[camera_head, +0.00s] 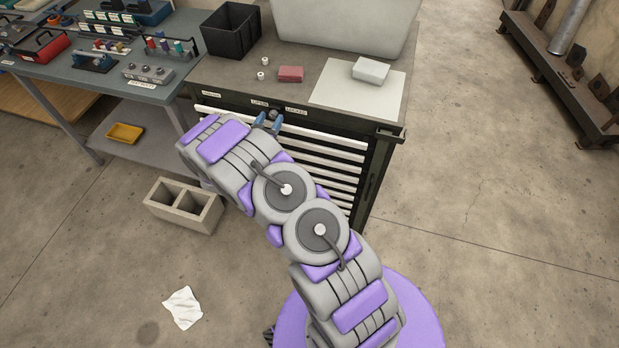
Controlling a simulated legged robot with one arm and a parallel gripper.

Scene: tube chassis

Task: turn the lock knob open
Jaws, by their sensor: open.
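The lock knob (274,113) is a small dark round part on the front of the dark tool cabinet (376,160), just under the top edge. White labels reading OPEN (260,102) and LOCKED (296,109) sit above it on either side. My gripper (267,121) is at the cabinet front with its two blue fingers apart, right at the knob. I cannot tell whether the fingers touch it. My grey and purple arm hides the lower left of the cabinet and part of its white drawer fronts (325,141).
On the cabinet top are a black bin (231,30), a large pale tub (345,22), a red block (291,74) and a white block (370,70) on a sheet. A workbench (110,85) stands left. A concrete block (182,206) and white rag (183,307) lie on the floor.

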